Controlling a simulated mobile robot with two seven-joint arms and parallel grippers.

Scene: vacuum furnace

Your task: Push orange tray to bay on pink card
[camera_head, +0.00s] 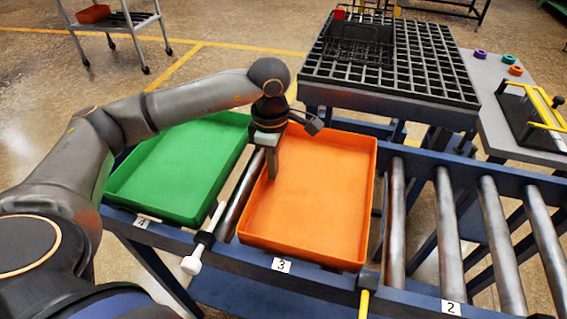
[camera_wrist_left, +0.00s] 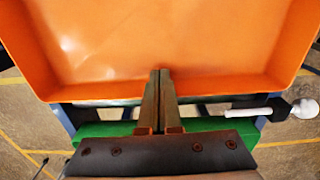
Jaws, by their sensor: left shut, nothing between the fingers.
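The orange tray (camera_head: 310,200) lies flat and empty on the rollers above the label 3. My left gripper (camera_head: 273,176) is shut and empty, pointing down at the left side of the orange tray. In the left wrist view, its closed fingertips (camera_wrist_left: 160,72) overlap the side wall of the orange tray (camera_wrist_left: 165,35); I cannot tell whether they touch it. No pink card shows in either view. My right gripper is out of view.
A green tray (camera_head: 178,172) lies left of the orange one, above label 4 (camera_head: 141,223). Bare rollers (camera_head: 448,240) run to the right, past label 2 (camera_head: 451,307). A white-knobbed lever (camera_head: 191,264) and a yellow handle (camera_head: 363,303) stand along the front rail. A black grid rack (camera_head: 400,65) is behind.

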